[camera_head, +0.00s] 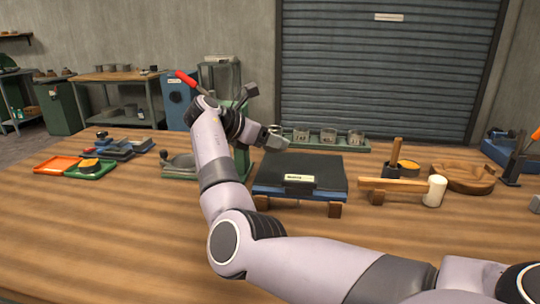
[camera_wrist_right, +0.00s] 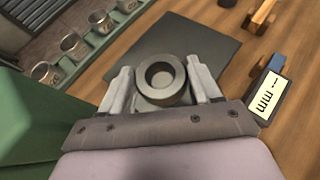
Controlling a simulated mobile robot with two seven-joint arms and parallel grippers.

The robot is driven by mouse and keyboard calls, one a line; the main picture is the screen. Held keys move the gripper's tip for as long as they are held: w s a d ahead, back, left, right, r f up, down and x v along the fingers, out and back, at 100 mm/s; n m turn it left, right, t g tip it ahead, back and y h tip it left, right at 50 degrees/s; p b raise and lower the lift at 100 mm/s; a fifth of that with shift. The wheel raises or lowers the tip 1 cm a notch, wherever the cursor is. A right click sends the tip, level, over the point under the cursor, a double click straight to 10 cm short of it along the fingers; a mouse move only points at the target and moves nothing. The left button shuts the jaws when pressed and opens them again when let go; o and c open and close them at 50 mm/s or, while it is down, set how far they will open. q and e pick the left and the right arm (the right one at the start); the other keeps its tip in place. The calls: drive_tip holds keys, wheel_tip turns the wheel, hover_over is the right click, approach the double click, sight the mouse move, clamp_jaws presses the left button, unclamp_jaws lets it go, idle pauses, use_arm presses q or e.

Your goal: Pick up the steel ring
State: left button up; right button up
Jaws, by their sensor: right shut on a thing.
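The steel ring (camera_wrist_right: 160,79) is a thick grey ring with a round hole. It sits between the two fingers of my right gripper (camera_wrist_right: 163,87) in the right wrist view, with a finger on each side. The gripper is shut on it. In the head view my right gripper (camera_head: 274,138) hangs behind the dark-topped blue block (camera_head: 300,170), near its back left. I cannot make out the ring clearly there. In the wrist view the dark top (camera_wrist_right: 212,45) lies beyond the ring. My left gripper is not in view.
Several metal cups (camera_head: 328,136) stand on a green tray behind the block. A white-headed mallet (camera_head: 435,190) and a wooden dish (camera_head: 463,176) are to its right. Orange (camera_head: 57,164) and green (camera_head: 90,169) trays lie at far left. The front left tabletop (camera_head: 100,240) is clear.

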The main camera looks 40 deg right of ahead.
wheel_tip(320, 180, up, 12)
drive_tip(key=p, duration=0.1)
drive_tip(key=shift+s, duration=0.1)
idle(0.4)
